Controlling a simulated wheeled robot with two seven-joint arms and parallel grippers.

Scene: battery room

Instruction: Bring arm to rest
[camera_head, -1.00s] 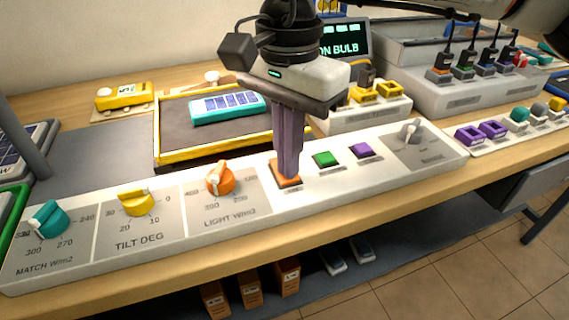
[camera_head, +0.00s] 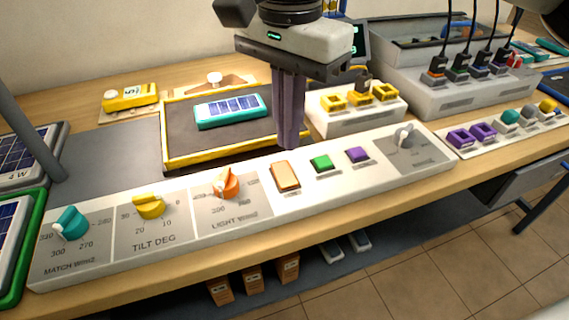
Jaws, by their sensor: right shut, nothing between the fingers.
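My right gripper (camera_head: 289,143) hangs fingers-down over the back edge of the white control panel (camera_head: 190,245). Its fingers are shut with nothing between them. The fingertips are apart from the orange button (camera_head: 286,177), just above and behind it in the picture. My left gripper does not show.
The panel has a teal knob (camera_head: 71,223), a yellow knob (camera_head: 149,206), an orange knob (camera_head: 225,183), a green button (camera_head: 322,163) and a purple button (camera_head: 357,154). A yellow-rimmed tray (camera_head: 180,165) holds a small solar panel (camera_head: 229,110). Charger boxes (camera_head: 440,98) stand at right.

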